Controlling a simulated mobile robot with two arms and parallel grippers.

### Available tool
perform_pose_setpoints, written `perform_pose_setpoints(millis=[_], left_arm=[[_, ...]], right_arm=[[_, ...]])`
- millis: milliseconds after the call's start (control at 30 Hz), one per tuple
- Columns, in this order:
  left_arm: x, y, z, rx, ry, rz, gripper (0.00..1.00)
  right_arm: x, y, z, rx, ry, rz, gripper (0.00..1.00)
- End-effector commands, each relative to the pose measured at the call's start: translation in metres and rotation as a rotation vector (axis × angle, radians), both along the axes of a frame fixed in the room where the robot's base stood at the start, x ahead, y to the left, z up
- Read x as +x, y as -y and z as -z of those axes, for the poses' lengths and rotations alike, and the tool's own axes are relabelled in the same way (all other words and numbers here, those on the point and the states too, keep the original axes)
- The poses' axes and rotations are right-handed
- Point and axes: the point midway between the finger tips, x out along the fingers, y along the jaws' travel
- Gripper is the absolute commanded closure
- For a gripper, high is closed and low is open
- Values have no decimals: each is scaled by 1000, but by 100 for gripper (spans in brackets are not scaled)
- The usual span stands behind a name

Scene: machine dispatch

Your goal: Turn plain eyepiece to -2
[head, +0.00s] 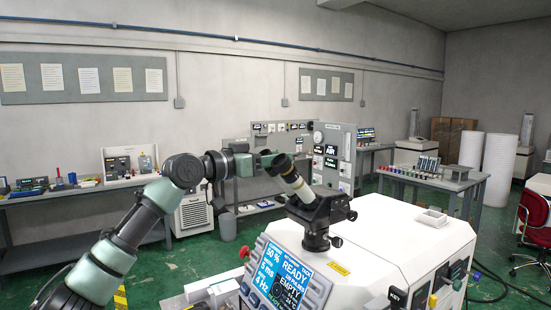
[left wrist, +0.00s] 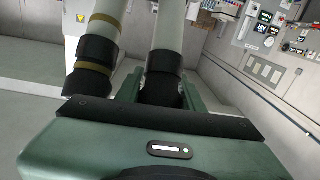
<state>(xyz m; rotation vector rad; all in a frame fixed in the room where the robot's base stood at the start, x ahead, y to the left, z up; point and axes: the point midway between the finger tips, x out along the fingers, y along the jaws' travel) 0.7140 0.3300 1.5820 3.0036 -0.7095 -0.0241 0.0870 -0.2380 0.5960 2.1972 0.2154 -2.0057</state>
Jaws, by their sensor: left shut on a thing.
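The microscope (head: 318,215) stands on a white machine, its two eyepiece tubes tilted up to the left. In the left wrist view the banded eyepiece (left wrist: 91,72) has a brass-coloured band and a black end; it stands free, left of my fingers. The plain eyepiece (left wrist: 164,62) beside it has a pale tube without a band and a black end. My left gripper (left wrist: 162,92) is shut on the plain eyepiece's black end. In the head view my left gripper (head: 264,159) is at the upper eyepiece ends. No scale marks are readable. My right gripper is not in view.
The white machine (head: 400,240) fills the front, with a blue display (head: 283,277) reading READY and EMPTY. A small white tray (head: 431,217) lies on its top. Benches with equipment (head: 90,187) line the wall. Green floor is free at the left.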

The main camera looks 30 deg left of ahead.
Motion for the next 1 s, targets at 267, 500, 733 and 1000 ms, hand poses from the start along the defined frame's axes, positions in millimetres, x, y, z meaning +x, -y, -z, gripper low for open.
perform_pose_setpoints(millis=[267, 500, 733, 1000], left_arm=[[1, -1, -1, -73, -41, -103, 100], [1, -4, -2, -119, -63, -162, 100], [1, -4, -2, -120, -63, -163, 100], [1, -4, -2, -119, -65, -163, 53]], right_arm=[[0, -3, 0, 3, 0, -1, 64], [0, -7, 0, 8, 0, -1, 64], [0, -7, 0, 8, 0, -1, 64], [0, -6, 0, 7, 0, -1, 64]])
